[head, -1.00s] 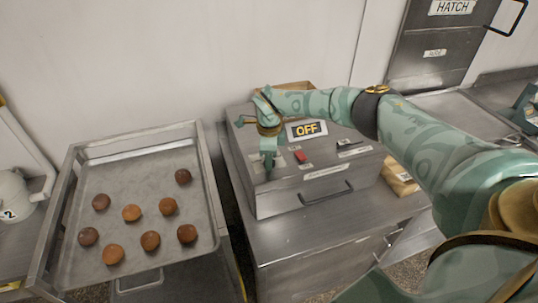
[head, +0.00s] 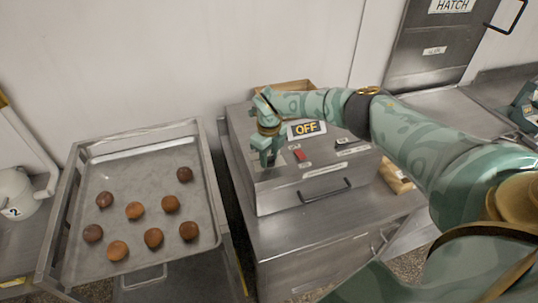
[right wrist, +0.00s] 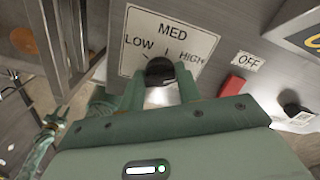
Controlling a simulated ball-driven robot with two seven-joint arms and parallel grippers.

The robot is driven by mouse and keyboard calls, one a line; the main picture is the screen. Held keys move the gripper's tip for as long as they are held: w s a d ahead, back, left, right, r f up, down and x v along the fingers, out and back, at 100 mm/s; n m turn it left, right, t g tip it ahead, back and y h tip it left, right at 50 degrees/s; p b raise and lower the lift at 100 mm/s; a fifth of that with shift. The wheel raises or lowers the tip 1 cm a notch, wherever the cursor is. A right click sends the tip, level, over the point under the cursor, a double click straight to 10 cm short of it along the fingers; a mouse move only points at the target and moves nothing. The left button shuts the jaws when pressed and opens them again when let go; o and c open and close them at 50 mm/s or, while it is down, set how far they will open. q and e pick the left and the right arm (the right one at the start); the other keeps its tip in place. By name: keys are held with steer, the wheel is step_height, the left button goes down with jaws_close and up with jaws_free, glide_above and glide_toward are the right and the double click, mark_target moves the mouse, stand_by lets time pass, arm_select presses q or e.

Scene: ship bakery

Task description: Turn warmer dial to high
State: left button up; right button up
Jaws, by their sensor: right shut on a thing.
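The warmer (head: 300,200) is a steel box with a sloping top panel. The dial's pointer is not clear enough to read. A display (head: 306,129) on the panel reads OFF. My left gripper does not show in the head view.
A red switch (head: 299,155) sits right of the dial, beside an OFF label (right wrist: 249,61). A metal tray (head: 140,262) with several brown buns stands to the left. A hatch (head: 440,45) is at the back right.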

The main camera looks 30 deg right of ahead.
steer(key=shift+w+r, duration=0.1)
stand_by(0.4)
steer(key=o, duration=1)
steer(key=shift+c, duration=0.2)
step_height(320, 180, up, 16)
steer(key=b, duration=0.1)
steer(key=shift+a, duration=0.1)
